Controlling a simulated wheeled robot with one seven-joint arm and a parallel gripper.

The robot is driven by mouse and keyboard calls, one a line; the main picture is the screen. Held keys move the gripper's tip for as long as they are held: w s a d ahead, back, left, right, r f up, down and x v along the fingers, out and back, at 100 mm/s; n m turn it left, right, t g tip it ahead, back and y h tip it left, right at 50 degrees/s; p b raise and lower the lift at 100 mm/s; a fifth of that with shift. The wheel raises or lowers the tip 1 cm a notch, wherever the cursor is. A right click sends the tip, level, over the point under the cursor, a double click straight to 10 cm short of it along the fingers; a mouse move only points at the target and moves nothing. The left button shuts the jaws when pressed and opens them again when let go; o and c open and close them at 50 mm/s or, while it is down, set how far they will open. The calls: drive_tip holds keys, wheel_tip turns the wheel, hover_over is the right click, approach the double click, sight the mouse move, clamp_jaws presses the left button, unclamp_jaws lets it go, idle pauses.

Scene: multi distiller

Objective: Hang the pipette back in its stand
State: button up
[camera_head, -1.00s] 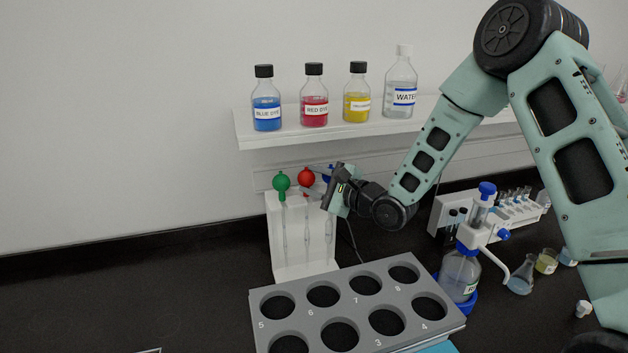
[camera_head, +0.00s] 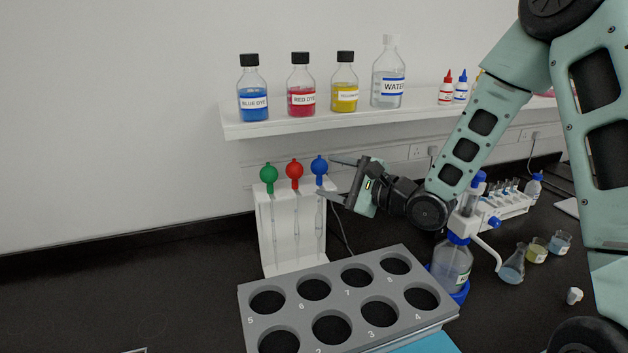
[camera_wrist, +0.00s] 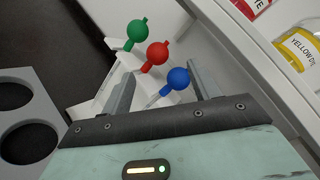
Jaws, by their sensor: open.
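A white pipette stand (camera_head: 265,228) holds three upright pipettes with a green bulb (camera_head: 269,173), a red bulb (camera_head: 294,170) and a blue bulb (camera_head: 319,167). Their glass stems hang down in front of the stand's back panel. My gripper (camera_head: 335,179) is open and empty, just right of the blue bulb, its fingers pointing left toward it. In the wrist view the blue bulb (camera_wrist: 177,79) shows between the two fingers, beyond their tips, with the red bulb (camera_wrist: 157,53) and green bulb (camera_wrist: 137,29) farther off. No pipette is in my grip.
A white shelf (camera_head: 300,128) with dye and water bottles runs above the stand. A grey rack with numbered holes (camera_head: 322,270) is in front of it. A dispenser bottle (camera_head: 452,262) and flasks stand to the right. The black bench at left is clear.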

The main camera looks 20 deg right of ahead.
drive_tip(key=shift+v, duration=1.65)
drive_tip(key=s+a+f+n+g+h, duration=0.5)
drive_tip(key=s+a+n+g, duration=0.2)
drive_tip(key=a+n, duration=0.4)
drive_tip(key=s+a+r+n+g+h, duration=0.1)
drive_tip(key=s+n+g+h, duration=0.3)
drive_tip(key=s+n, duration=1.1)
drive_tip(key=s+g, duration=0.3)
drive_tip(key=s, duration=0.6)
drive_tip(key=shift+a+r+n, duration=0.3)
drive_tip(key=shift+a+r, duration=0.05)
